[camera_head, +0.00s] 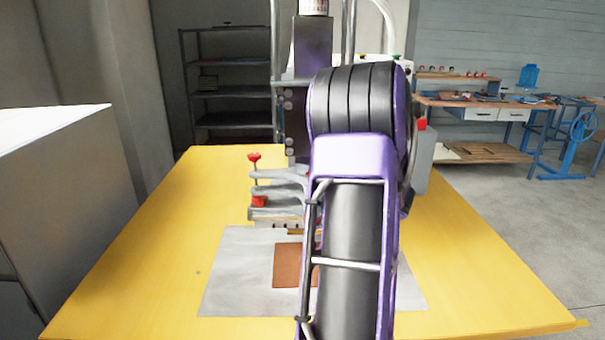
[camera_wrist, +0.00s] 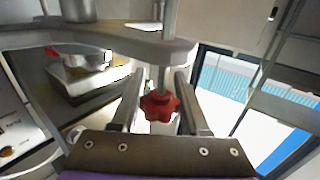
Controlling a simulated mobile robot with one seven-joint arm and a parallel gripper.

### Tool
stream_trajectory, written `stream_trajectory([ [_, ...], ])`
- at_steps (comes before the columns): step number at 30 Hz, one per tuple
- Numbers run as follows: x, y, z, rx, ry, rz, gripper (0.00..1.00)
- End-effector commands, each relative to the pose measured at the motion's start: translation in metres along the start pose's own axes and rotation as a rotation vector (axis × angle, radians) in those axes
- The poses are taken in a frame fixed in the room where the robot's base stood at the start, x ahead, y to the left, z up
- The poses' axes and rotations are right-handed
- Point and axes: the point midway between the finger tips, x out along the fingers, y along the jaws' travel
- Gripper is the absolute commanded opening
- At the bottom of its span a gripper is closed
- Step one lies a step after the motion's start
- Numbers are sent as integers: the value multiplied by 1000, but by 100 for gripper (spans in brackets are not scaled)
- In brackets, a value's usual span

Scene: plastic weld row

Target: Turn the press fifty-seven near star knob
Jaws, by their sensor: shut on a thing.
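In the wrist view, a red star knob (camera_wrist: 160,107) on a thin metal rod sits between the two fingers of my gripper (camera_wrist: 160,112), which is shut on it. The rod runs through a grey arm (camera_wrist: 120,38) of the press. In the head view, the press (camera_head: 313,45) stands on a yellow table, and my arm covers much of it and hides my gripper. Two other red knobs show left of my arm, an upper one (camera_head: 254,157) on a thin rod and a lower one (camera_head: 259,202) by the grey clamp arms. I cannot read any press number.
The yellow table (camera_head: 130,260) carries a grey plate (camera_head: 235,280) with a brown sheet (camera_head: 287,265) in front of the press. A grey box (camera_head: 422,165) is right of my arm. A white-topped cabinet (camera_head: 60,190) stands at left. Dark shelves (camera_head: 230,92) and a workbench (camera_head: 500,113) are behind.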

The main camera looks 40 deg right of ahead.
Motion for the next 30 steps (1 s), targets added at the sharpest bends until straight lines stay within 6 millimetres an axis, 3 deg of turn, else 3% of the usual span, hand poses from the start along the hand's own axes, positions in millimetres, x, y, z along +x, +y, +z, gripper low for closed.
stream_trajectory([
  [1,1,1,-4,-6,8,0,0],
  [2,1,1,-4,-6,8,0,50],
  [6,1,0,-3,-5,6,0,74],
  [15,0,0,-2,-3,3,1,74],
  [19,-11,1,-2,-2,2,2,74],
  [23,-35,1,-2,-2,2,5,74],
  [30,-94,1,-2,-2,3,6,74],
])
